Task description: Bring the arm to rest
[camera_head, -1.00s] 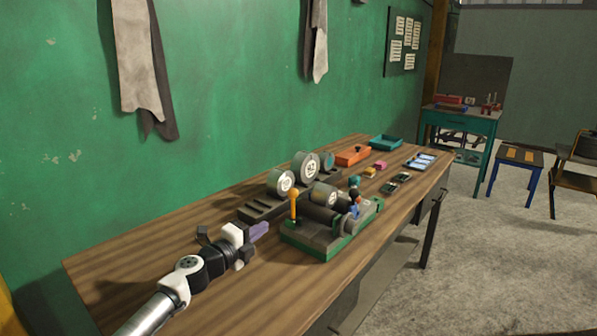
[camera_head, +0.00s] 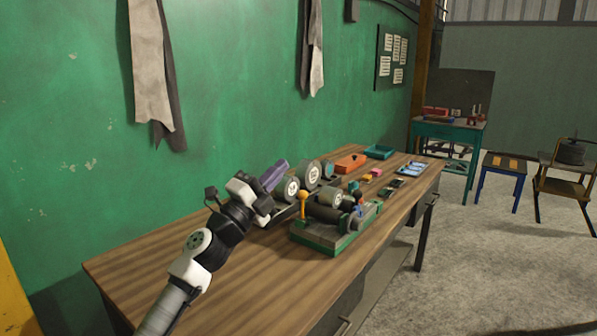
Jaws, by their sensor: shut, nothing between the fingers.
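My gripper (camera_head: 274,174) is at the end of my arm, which reaches in from the lower left over the wooden workbench (camera_head: 160,265). Its purple fingers are shut with nothing between them and point up and to the right. In the picture the fingertips overlap the green wall just left of the round grey dials. The gripper appears raised above the bench top. My wrist hides part of the bench's back edge and part of the dark rack under the dials.
A green-based machine (camera_head: 322,238) with an orange-knobbed lever stands right of my arm. Round dials (camera_head: 313,174) stand behind it. An orange tray (camera_head: 350,163) and a teal tray (camera_head: 379,152) lie at the far end. The near left bench top is clear.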

